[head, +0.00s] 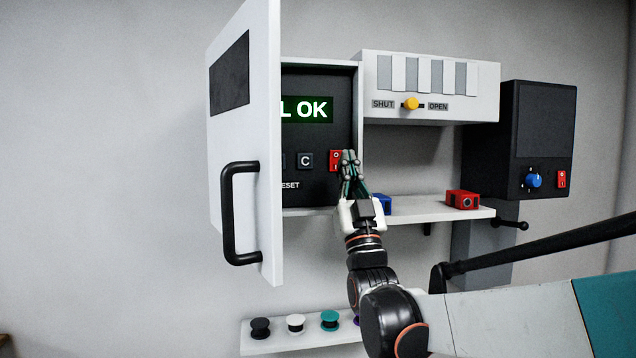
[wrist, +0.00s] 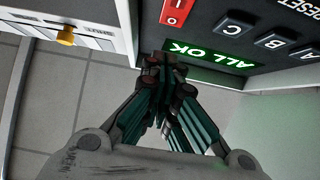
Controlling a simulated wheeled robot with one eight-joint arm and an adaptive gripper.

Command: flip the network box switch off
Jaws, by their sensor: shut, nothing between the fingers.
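The network box (head: 318,138) on the wall has its white door (head: 242,140) swung open to the left. Its dark panel shows a green "ALL OK" display, partly hidden by the door in the head view. The red rocker switch (head: 335,160) is at the panel's lower right; it also shows in the wrist view (wrist: 176,14), marked I and O. My gripper (head: 348,158) is shut and empty, its fingertips right beside the switch and covering part of it. In the wrist view my gripper (wrist: 165,65) is just below the switch. I cannot tell whether they touch.
Lettered buttons (wrist: 233,28) are on the same panel. A white unit with a yellow SHUT/OPEN knob (head: 411,104) is to the right. A black box with a blue dial (head: 534,180) and another red switch (head: 562,179) is farther right. The shelf (head: 430,208) holds a red block (head: 463,199) and a blue block (head: 381,205).

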